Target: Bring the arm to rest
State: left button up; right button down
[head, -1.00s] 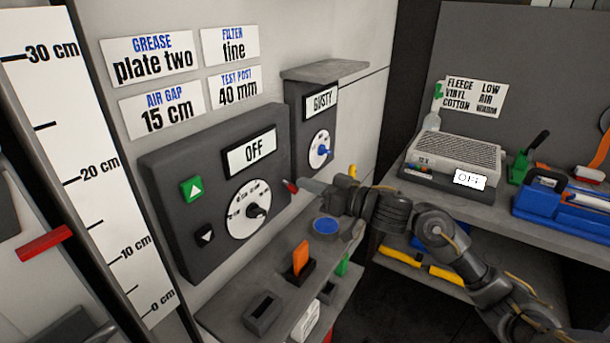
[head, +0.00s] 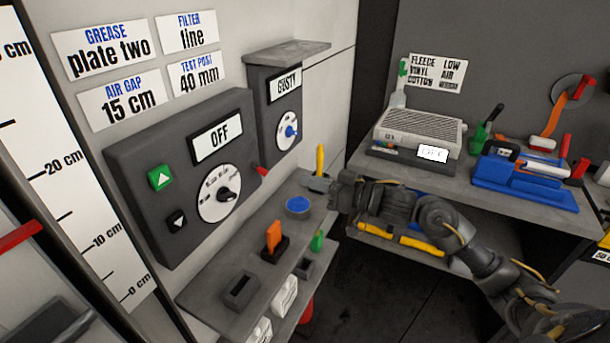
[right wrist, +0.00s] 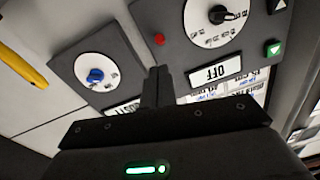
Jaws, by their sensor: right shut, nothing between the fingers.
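My right arm comes in from the right in the head view. Its gripper (head: 318,184) is over the back end of the grey wall shelf, beside the yellow-handled tool and behind the blue round dish (head: 298,205). In the right wrist view the fingers (right wrist: 158,85) are pressed together with nothing between them. Beyond them show the grey control box (right wrist: 215,50) with its dial and the smaller box with the blue knob (right wrist: 95,75). My left gripper is not in view.
The control box (head: 140,143) reads OFF; the smaller box (head: 262,135) reads GUSTY. The shelf (head: 215,270) holds an orange piece (head: 273,236) in a dark holder. At the right, a bench (head: 400,172) carries a grey device (head: 415,133) and a blue tool (head: 525,180). Dark floor lies open below.

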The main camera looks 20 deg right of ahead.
jog(key=s+f+m+h, duration=0.1)
jog(key=s+f+h, duration=0.2)
jog(key=f, duration=0.3)
jog(key=s+f+m+g+h, duration=0.1)
jog(key=s+f+m+h, duration=0.15)
jog(key=f, duration=0.35)
jog(key=s+f+m+h, duration=0.1)
jog(key=s+f+h, duration=0.3)
jog(key=f, duration=0.2)
jog(key=s+f+g+h, duration=0.1)
jog(key=s+f+g, duration=0.4)
jog(key=s, duration=0.6)
jog(key=s+f+g+h, duration=0.2)
jog(key=s+f+g, duration=0.2)
jog(key=s+f, duration=0.55)
jog(key=s+f+g, duration=0.1)
jog(key=s+f, duration=0.1)
jog(key=f, duration=0.9)
jog(key=s+f, duration=0.2)
jog(key=f, duration=1)
jog(key=s+d+f+g, duration=0.1)
jog(key=s+d+f, duration=0.1)
jog(key=s+f, duration=1.4)
jog(key=shift+s+d+n+g, duration=0.25)
jog(key=shift+d+n+g, duration=0.05)
jog(key=shift+n, duration=0.05)
